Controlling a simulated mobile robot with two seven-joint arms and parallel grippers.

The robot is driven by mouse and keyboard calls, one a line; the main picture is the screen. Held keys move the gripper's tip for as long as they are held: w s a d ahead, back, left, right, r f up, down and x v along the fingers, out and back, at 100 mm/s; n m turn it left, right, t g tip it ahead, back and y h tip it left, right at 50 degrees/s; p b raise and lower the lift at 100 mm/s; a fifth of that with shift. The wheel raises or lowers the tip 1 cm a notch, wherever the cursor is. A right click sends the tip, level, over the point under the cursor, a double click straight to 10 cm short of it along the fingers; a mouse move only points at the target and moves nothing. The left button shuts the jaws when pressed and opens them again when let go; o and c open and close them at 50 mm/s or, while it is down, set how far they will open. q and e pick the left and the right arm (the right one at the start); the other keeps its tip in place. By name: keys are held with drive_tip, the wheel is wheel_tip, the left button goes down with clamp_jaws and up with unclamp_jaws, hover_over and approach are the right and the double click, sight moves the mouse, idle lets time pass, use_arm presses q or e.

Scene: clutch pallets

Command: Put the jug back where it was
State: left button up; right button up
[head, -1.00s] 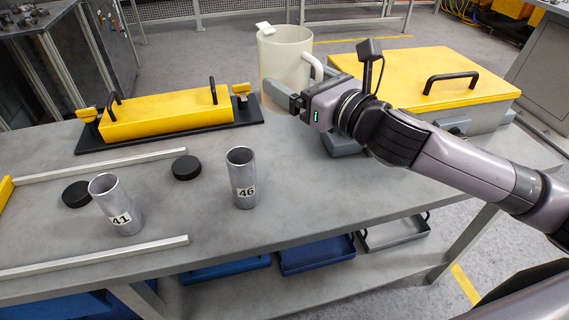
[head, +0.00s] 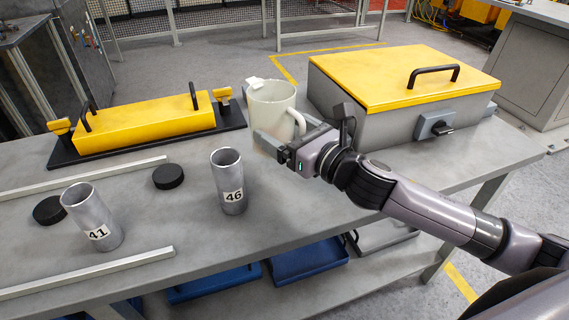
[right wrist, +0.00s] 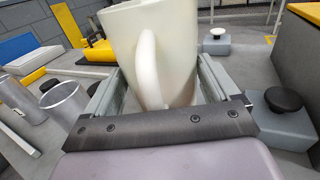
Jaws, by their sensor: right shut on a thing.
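The cream-white jug (head: 272,104) is upright near the middle of the table, to the left of the grey box with the yellow lid. My right gripper (head: 275,143) is shut on the jug low down, with the handle facing the gripper. In the right wrist view the jug (right wrist: 160,45) sits between the two fingers, its handle in front. I cannot tell whether its base touches the table, as the gripper hides it. My left gripper is not in view.
Metal cylinders marked 46 (head: 229,182) and 41 (head: 92,216) stand left of the jug. Black discs (head: 168,176) lie near them, between metal rails. A yellow block on a black base (head: 145,124) is behind. The yellow-lidded box (head: 400,100) stands right.

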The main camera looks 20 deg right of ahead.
drive_tip(key=shift+f, duration=1.15)
drive_tip(key=shift+f+b, duration=0.9)
drive_tip(key=shift+f, duration=1.1)
drive_tip(key=shift+f, duration=0.15)
drive_tip(key=o, duration=1)
drive_tip(key=shift+f, duration=0.1)
drive_tip(key=shift+r, duration=0.25)
drive_tip(key=shift+s+d+f, duration=0.1)
drive_tip(key=shift+s+d, duration=0.05)
drive_tip(key=shift+s, duration=0.15)
drive_tip(key=v, duration=0.9)
drive_tip(key=shift+s+d+b, duration=0.15)
drive_tip(key=shift+s+b, duration=0.1)
drive_tip(key=shift+b, duration=0.15)
drive_tip(key=shift+v, duration=0.9)
